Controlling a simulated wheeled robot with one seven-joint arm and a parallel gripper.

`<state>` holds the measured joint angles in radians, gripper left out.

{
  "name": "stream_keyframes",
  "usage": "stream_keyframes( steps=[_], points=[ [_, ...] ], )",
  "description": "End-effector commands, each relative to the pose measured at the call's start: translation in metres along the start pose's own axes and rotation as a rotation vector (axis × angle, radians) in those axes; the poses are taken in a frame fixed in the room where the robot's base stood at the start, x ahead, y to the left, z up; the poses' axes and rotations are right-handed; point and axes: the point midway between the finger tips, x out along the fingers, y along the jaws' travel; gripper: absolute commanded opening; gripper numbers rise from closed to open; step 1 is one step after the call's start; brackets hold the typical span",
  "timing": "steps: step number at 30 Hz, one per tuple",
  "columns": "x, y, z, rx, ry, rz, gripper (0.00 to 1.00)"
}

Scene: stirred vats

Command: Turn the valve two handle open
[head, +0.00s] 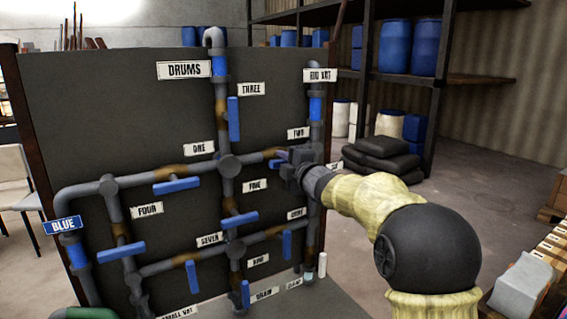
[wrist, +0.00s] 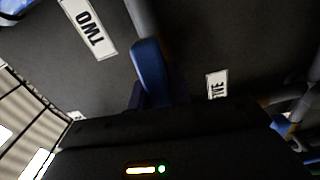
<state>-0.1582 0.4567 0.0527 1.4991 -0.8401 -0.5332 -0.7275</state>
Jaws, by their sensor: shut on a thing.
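The valve two handle is a blue lever (wrist: 150,68) in the wrist view, beside the label TWO (wrist: 88,28). My gripper (head: 295,158) is at the pipe panel, just below the TWO label (head: 298,133) in the head view, and hides most of that handle there. In the wrist view my gripper (wrist: 150,94) is shut on the blue lever, whose far end sticks out past the jaws towards a grey pipe. The handle's exact angle to its pipe is hard to tell.
The dark panel (head: 110,100) carries grey pipes and several other blue handles, such as valve three (head: 234,119) and valve one (head: 177,186). Black sacks (head: 383,155) and a shelf with blue drums (head: 395,46) stand behind. Crates (head: 552,255) are at the right.

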Motion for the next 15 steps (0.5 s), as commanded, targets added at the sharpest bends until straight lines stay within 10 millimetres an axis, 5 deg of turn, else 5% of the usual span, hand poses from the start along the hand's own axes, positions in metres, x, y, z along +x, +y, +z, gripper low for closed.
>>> stream_keyframes(
  steps=[1, 2, 5, 15],
  points=[
    [0.0004, -0.0017, -0.0011, 0.001, 0.002, -0.003, 0.0],
    [0.0004, -0.0017, -0.0011, 0.001, 0.002, -0.003, 0.21],
    [0.0004, -0.0016, -0.001, 0.002, 0.002, -0.002, 0.41],
    [-0.0016, -0.0007, 0.0001, 0.002, 0.0, 0.0, 0.41]
  ],
)
